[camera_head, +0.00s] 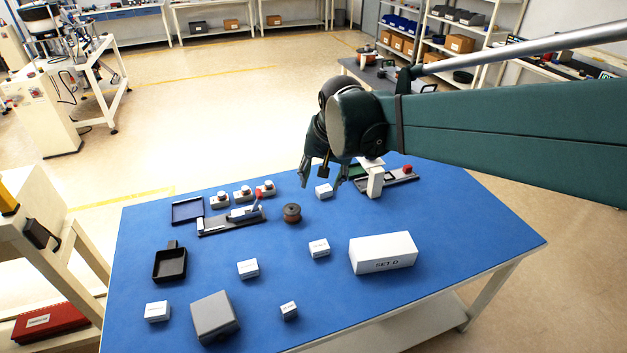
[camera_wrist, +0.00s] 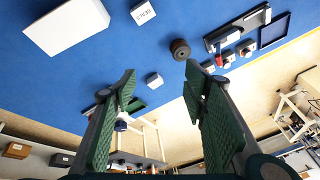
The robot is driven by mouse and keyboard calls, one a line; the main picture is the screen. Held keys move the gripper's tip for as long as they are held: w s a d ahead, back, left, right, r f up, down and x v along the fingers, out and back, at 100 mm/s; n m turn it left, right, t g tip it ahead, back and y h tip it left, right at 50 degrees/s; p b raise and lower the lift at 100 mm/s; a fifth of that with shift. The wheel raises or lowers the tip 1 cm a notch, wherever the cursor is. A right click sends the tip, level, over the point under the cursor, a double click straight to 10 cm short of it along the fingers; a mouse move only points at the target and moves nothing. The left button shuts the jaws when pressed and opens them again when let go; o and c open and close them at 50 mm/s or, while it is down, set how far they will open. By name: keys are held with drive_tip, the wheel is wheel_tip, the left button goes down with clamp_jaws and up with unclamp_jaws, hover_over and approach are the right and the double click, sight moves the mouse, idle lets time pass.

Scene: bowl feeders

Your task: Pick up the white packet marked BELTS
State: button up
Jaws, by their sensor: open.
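Several small white packets lie on the blue table. One packet (camera_head: 319,248), left of the large white box, also shows at the top of the wrist view (camera_wrist: 143,12); its small upside-down lettering there seems to read BELTS. My gripper (camera_head: 320,186) is open and empty above the far part of the table, beyond that packet. In the wrist view its green fingers (camera_wrist: 161,68) are spread apart. Another white packet (camera_head: 324,191) shows between the fingers in the wrist view (camera_wrist: 154,80); its marking is unreadable. Further packets (camera_head: 248,268), (camera_head: 157,311) and (camera_head: 289,310) have lettering too small to read.
A large white box marked SET D (camera_head: 383,253) stands right of the packet. A brown spool (camera_head: 292,213) is behind it. A grey box (camera_head: 215,317), a black tray (camera_head: 170,264) and a fixture with parts (camera_head: 232,220) occupy the left. The right front of the table is clear.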

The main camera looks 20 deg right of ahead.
drive_tip(key=w+d+f+m+g+p, duration=0.1)
drive_tip(key=w+d+f+m, duration=0.15)
drive_tip(key=w, duration=0.55)
drive_tip(key=m+g+p, duration=0.3)
drive_tip(key=m+p, duration=0.1)
drive_tip(key=m, duration=0.4)
hover_over(324, 188)
drive_tip(key=shift+n, duration=0.25)
drive_tip(key=f, duration=1.7)
drive_tip(key=shift+s+a+f, duration=0.25)
drive_tip(key=shift+f, duration=0.15)
drive_tip(key=shift+w+d+f, duration=0.15)
drive_tip(key=shift+w+f, duration=0.05)
drive_tip(key=shift+f, duration=0.3)
drive_tip(key=shift+f, duration=1.3)
